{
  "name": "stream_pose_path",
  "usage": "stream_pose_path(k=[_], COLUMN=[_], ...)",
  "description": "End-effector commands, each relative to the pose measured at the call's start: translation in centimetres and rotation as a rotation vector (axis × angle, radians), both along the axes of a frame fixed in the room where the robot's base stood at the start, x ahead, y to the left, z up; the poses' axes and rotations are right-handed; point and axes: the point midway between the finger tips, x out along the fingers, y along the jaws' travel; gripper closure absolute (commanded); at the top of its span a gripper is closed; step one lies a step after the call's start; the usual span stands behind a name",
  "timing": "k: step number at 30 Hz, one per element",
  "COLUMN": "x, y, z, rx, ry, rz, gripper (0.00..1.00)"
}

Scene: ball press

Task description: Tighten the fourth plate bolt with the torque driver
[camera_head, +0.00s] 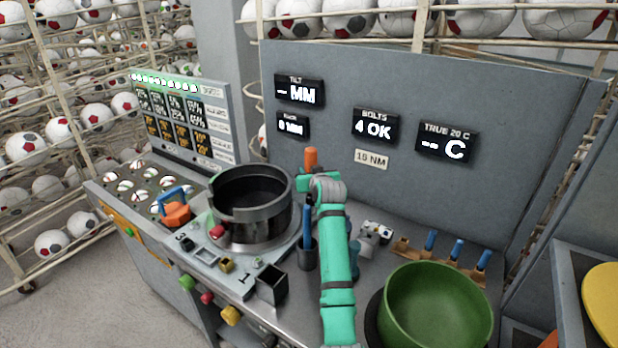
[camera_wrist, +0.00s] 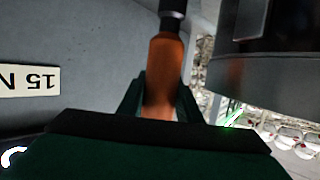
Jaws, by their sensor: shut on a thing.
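The torque driver has an orange handle (camera_head: 311,158) that sticks up above my green gripper (camera_head: 306,183), at the back right of the round black press (camera_head: 252,208). In the wrist view the orange handle (camera_wrist: 161,85) lies between my two fingers (camera_wrist: 160,100), and its dark shaft runs out of the top edge. My gripper is shut on the handle. The driver's tip is out of sight. The plate bolts cannot be made out in either view. The bolts display (camera_head: 374,128) reads 4 OK.
A dark holder with a blue-handled tool (camera_head: 307,225) stands close left of my arm. A green bowl (camera_head: 432,305) is at the front right, with several blue-handled tools (camera_head: 456,249) behind it. An upright grey panel (camera_head: 350,85) closes off the back.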

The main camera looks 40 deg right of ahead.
Motion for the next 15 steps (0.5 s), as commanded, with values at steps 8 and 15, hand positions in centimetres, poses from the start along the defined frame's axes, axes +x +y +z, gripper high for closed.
stream_pose_path(k=[8,15], x=[0.0,0.0], y=[0.0,0.0], z=[2.2,3.6], rx=[-0.003,-0.003], ry=[-0.005,-0.004], rz=[0.000,0.001], gripper=[0.95,0.95])
